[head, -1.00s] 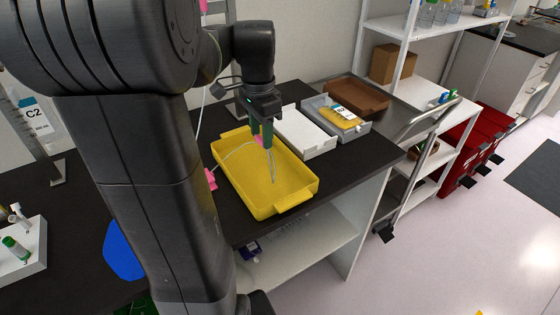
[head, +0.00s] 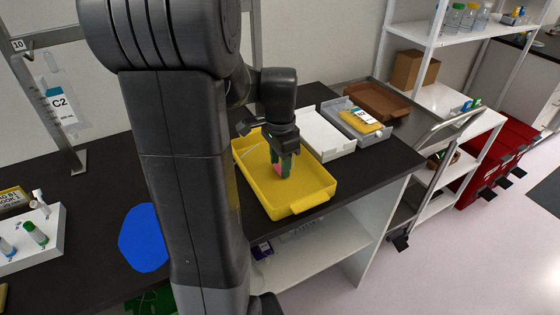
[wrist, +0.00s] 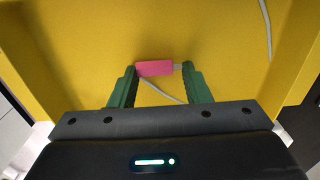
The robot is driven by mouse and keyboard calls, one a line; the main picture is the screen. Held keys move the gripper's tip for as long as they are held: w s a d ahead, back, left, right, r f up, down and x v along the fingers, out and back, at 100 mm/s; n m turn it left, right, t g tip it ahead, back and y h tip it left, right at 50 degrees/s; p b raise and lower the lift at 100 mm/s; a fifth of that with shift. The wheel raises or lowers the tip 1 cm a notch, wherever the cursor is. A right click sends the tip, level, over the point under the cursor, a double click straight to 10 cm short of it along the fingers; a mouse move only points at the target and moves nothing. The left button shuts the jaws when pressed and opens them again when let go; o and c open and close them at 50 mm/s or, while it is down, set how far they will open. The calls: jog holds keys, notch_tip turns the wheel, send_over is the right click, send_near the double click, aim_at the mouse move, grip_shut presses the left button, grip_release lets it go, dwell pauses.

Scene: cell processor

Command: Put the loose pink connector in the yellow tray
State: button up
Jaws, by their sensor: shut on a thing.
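The yellow tray (head: 322,196) sits on the dark bench, and its floor and walls fill much of the wrist view (wrist: 220,30). My gripper (head: 283,172) points down inside the tray's outline, with its green fingers shut on the pink connector (head: 278,169). In the wrist view, the connector (wrist: 153,68) lies crosswise between the two fingertips, over the yellow floor. Thin pale tubing (wrist: 266,28) shows at the upper right there, and another piece runs below the connector. I cannot tell whether the connector touches the tray floor.
A white tray (head: 325,137) and a grey bin (head: 343,116) with a yellow labelled pack (head: 361,121) stand beyond the yellow tray. A brown tray (head: 378,101) is farther back. A blue patch (head: 143,238) and a white tube rack (head: 32,248) lie left of my arm.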

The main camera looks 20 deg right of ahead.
jog(key=o, duration=1.4)
jog(key=shift+f, duration=0.1)
notch_tip(320, 180, up, 12)
jog(key=shift+r+p, duration=0.2)
jog(key=shift+p, duration=0.45)
